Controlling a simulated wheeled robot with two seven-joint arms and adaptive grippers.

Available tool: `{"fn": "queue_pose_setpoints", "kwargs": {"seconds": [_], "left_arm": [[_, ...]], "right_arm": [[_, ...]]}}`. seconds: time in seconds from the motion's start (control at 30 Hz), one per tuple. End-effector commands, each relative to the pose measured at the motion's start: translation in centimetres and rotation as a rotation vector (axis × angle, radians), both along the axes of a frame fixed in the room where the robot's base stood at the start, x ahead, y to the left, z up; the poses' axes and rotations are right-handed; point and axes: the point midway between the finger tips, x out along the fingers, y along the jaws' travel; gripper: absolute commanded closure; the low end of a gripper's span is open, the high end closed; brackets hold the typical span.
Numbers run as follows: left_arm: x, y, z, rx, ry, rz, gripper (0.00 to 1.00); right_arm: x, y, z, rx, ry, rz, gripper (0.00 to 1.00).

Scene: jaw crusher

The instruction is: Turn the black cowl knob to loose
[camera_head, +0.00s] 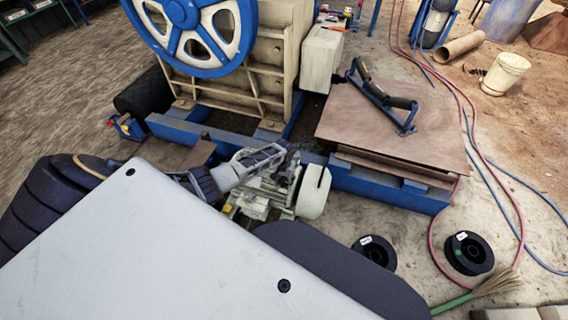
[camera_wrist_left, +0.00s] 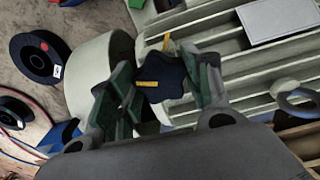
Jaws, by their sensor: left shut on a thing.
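The black cowl knob (camera_wrist_left: 165,80) is star-shaped with a yellow bar on it, in the left wrist view. A second yellow mark (camera_wrist_left: 166,42) stands just beyond it, apart from the bar and at an angle to it. My left gripper (camera_wrist_left: 163,88) has its fingers on both sides of the knob and is shut on it. In the head view my left gripper (camera_head: 284,160) reaches over the pale motor (camera_head: 258,190), beside its rounded cowl (camera_head: 313,192); the knob is hidden there. My right gripper is not in view.
Black spools (camera_head: 468,252), hoses and a broom (camera_head: 490,287) are on the ground.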

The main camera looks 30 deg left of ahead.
Motion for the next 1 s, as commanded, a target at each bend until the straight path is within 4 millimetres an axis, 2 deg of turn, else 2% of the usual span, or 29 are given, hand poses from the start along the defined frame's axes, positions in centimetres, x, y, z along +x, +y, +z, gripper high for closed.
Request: {"fn": "queue_pose_setpoints", "kwargs": {"seconds": [0.6,0.63,0.77,1.0], "left_arm": [[0.08,-0.07,0.03,-0.002,-0.001,0.022,0.75],[0.08,-0.07,0.03,-0.002,-0.001,0.022,0.47],[0.07,-0.06,0.03,-0.001,-0.001,0.022,0.30],[0.03,-0.01,0.01,0.000,-0.001,0.022,0.29]], "right_arm": [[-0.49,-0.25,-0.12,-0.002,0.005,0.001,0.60],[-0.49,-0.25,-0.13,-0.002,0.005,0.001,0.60],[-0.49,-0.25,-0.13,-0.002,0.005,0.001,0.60],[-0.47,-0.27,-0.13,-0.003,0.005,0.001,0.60]]}}
